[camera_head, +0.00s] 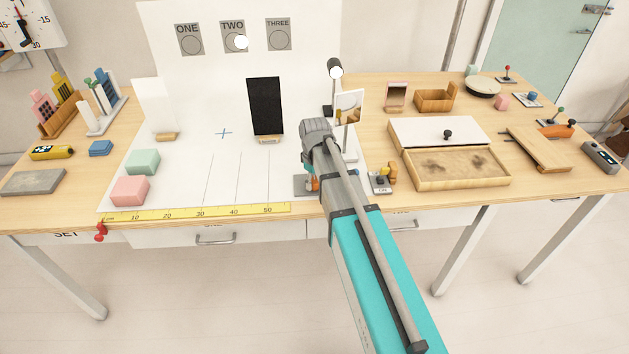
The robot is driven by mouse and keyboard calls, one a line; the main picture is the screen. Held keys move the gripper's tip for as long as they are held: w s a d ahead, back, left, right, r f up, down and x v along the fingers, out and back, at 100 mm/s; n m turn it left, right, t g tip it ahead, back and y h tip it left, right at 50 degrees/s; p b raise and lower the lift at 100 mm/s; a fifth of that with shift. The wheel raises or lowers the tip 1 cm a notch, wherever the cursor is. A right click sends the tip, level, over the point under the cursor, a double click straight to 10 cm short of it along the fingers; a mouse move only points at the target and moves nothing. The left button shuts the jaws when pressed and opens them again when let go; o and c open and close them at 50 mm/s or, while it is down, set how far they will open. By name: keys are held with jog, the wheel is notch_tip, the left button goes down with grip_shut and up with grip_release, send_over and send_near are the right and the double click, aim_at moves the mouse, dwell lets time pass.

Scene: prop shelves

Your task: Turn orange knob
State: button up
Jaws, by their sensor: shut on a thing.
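A small orange knob (315,184) shows on a grey plate (301,188) at the front edge of the white board, right of the ruler's end. My forearm hides most of it. My gripper (310,180) points down behind my arm at this plate. Only a sliver of it shows beside the orange. It is shut on the knob, though the contact itself is mostly hidden.
A black panel (265,106) stands behind to the left. A sandy wooden tray (456,182) lies further right. The white board's front middle is clear.

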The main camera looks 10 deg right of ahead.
jog(key=o, duration=1.1)
jog(key=shift+o, duration=0.2)
jog(key=shift+m, duration=0.4)
